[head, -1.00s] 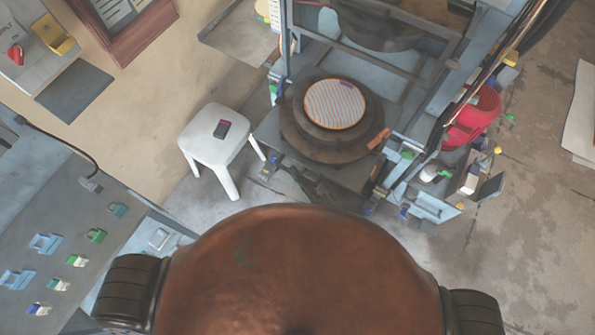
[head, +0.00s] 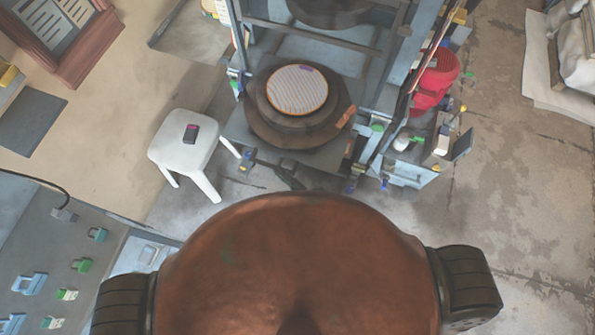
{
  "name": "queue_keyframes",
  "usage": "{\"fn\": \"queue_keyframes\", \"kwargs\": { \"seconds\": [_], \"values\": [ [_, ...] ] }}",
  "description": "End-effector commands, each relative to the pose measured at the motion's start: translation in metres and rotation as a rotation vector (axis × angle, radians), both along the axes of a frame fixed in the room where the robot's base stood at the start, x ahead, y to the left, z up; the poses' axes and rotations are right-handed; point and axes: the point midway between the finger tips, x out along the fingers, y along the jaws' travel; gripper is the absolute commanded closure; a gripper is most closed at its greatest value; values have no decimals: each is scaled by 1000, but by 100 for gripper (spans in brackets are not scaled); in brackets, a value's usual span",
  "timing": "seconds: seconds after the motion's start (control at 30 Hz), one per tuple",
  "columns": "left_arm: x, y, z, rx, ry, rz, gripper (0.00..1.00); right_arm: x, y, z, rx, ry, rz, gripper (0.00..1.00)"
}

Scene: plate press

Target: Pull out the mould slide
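The mould slide (head: 238,133) is a flat grey plate at the front of the press, in the upper middle of the head view. A round dark mould (head: 262,122) sits on it, with a striped pale disc (head: 297,90) with an orange rim on top. A dark bar (head: 287,178), perhaps a handle, sticks out at the plate's front edge towards me. I cannot make out either gripper's fingers in this view. My copper-coloured body fills the bottom middle, with a black ribbed part of mine on each side, and hides the floor below it.
A control panel (head: 45,265) is at the lower left. A red rounded thing (head: 435,78) is right of the press frame (head: 397,72).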

Motion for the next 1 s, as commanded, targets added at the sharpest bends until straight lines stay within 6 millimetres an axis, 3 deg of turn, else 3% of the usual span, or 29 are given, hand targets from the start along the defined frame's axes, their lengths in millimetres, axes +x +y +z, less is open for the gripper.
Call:
{"fn": "queue_keyframes", "kwargs": {
  "seconds": [0.5,1.0],
  "values": [
    [0,0,0,0,0,0,100,-49,-45,0,3,1,-3,83],
    [0,-1,0,0,0,0,100,-54,-50,0,1,-1,-1,83]
  ]
}}
